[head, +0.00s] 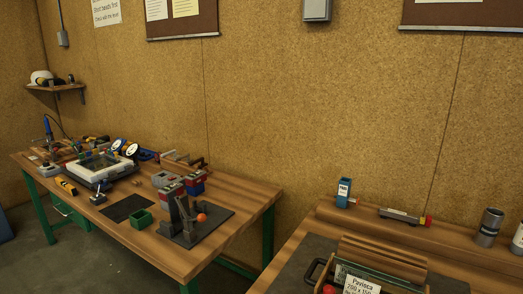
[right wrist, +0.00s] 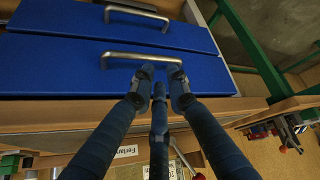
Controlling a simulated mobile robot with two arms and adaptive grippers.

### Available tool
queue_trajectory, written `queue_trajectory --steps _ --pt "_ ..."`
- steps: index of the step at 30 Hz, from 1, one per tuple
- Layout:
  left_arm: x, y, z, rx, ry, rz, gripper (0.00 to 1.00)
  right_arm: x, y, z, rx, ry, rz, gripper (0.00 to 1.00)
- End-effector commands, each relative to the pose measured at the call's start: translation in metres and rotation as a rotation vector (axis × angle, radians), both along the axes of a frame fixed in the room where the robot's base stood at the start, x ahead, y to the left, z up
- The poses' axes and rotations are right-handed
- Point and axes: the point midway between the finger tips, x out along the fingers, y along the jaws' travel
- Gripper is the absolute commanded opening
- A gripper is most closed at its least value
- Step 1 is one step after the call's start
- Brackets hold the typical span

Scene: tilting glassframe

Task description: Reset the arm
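Neither of my grippers or arms shows in the head view. In the right wrist view, my right gripper (right wrist: 160,80) reaches forward with long, straight dark blue fingers. Its fingertips are apart and hold nothing that I can see. They overlap the lower metal handle (right wrist: 122,55) of a blue drawer (right wrist: 45,68) in the picture. I cannot tell whether they touch it. My left gripper is in neither view.
In the head view, a wooden workbench (head: 160,249) with several tools and a dark fixture (head: 184,224) stands left. A second bench (head: 445,245) at right carries a wooden-slatted frame (head: 382,256) and a metal cylinder (head: 489,226). Bare floor (head: 110,252) shows beneath the left bench.

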Motion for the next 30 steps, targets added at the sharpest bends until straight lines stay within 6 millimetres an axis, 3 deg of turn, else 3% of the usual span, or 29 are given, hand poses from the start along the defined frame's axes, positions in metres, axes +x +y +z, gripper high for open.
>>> queue_trajectory --steps 1,8,17,23,26,30 --pt "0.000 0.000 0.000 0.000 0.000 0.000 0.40 -0.018 -0.005 -0.008 0.005 0.054 -0.016 0.15" --pt "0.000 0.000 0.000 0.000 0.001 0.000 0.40 -0.093 -0.020 -0.033 0.022 0.273 -0.074 0.15" --pt "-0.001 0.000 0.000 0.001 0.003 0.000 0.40 -0.075 -0.016 -0.123 0.016 0.302 -0.066 0.15" --pt "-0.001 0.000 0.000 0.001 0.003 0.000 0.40 -0.080 -0.015 -0.207 0.012 0.337 -0.060 0.15" --pt "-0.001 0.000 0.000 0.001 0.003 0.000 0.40 -0.094 -0.016 -0.261 0.008 0.360 -0.056 0.15" --pt "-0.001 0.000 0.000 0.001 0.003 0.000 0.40 -0.127 -0.021 -0.332 0.002 0.394 -0.050 0.15"
